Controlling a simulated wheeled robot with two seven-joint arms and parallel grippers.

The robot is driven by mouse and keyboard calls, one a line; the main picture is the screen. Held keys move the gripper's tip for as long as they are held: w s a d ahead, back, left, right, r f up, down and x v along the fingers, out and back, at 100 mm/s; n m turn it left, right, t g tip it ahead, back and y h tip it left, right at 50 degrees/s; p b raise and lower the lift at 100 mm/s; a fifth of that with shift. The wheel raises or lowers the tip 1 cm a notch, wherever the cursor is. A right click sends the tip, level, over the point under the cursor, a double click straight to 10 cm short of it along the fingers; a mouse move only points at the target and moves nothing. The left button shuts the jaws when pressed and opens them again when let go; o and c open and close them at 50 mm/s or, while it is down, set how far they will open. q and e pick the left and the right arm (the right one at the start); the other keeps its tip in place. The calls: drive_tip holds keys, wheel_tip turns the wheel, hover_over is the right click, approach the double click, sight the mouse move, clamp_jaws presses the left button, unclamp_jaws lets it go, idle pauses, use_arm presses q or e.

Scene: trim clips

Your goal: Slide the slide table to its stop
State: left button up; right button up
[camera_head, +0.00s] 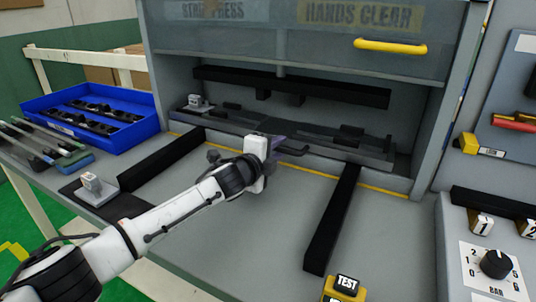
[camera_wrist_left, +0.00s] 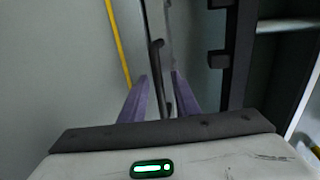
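The slide table (camera_head: 330,148) is a long dark grey plate lying across the press opening, behind a yellow line. A dark bar handle (camera_head: 292,151) sticks out at its front. My left gripper (camera_head: 275,144) is at this handle, its arm reaching in from the lower left. In the left wrist view, the two purple fingers (camera_wrist_left: 160,88) stand apart, with the dark handle bar (camera_wrist_left: 156,62) between them. Narrow gaps show beside the bar, so the gripper looks open around it. The stop cannot be made out. My right gripper is not in view.
Two black rails, left (camera_head: 160,160) and right (camera_head: 332,220), run along the grey bench. A guard with a yellow handle (camera_head: 390,46) is raised above the opening. A blue bin (camera_head: 90,120) stands left; a yellow TEST block (camera_head: 345,288) is at the front.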

use_arm(q)
drive_tip(key=p+v, duration=0.1)
drive_tip(key=v, duration=0.8)
drive_tip(key=shift+s+a+r, duration=0.1)
drive_tip(key=shift+s, duration=0.1)
